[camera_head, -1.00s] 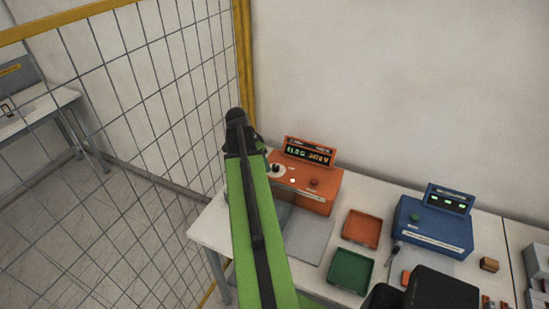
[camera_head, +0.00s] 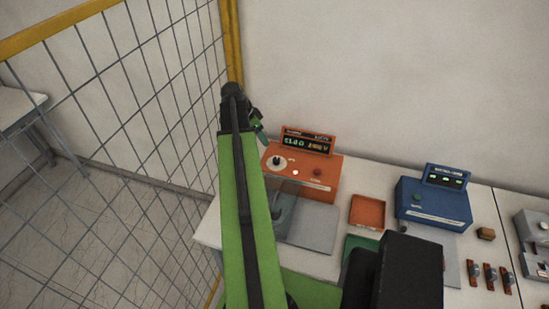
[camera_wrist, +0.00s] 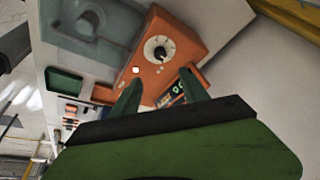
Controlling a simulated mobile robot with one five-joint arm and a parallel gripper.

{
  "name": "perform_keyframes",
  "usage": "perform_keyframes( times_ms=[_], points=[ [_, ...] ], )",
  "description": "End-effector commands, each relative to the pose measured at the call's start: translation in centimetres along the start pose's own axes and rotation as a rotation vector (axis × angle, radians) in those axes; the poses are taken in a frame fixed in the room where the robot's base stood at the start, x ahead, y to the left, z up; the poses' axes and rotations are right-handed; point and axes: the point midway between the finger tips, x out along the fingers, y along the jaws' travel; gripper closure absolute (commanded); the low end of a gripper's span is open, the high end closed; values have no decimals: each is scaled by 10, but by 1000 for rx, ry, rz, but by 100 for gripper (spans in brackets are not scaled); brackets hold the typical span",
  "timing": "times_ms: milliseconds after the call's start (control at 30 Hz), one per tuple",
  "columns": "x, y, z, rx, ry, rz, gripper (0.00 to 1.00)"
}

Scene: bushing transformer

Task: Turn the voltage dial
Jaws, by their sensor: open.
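The voltage dial, a black knob on a round white plate (camera_head: 277,163), is on top of the orange control box (camera_head: 318,178) at the table's back left. In the wrist view the dial (camera_wrist: 159,49) lies beyond the fingertips, near the picture's top middle. My gripper (camera_wrist: 161,84) is open and empty, its two green fingers pointing at the box with a gap between them and the dial. In the head view, part of my gripper (camera_head: 259,130) shows just above and left of the dial, mostly hidden behind my arm.
An orange tray (camera_head: 367,212) and a blue box (camera_head: 434,204) stand to the right. A yellow-framed wire fence (camera_head: 110,100) is close on the left.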

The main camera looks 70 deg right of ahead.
Motion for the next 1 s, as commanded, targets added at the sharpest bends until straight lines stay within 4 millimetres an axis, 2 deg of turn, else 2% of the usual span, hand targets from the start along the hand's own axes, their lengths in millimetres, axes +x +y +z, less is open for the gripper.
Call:
perform_keyframes(
  times_ms=[167, 700, 833, 1000],
  points=[
    [30, 1, 0, 5, 0, 2, 48],
    [151, 1, 0, 7, -1, 3, 48],
    [170, 1, -2, 7, -1, 3, 48],
    [174, 2, -4, 6, -1, 3, 48]
  ],
)
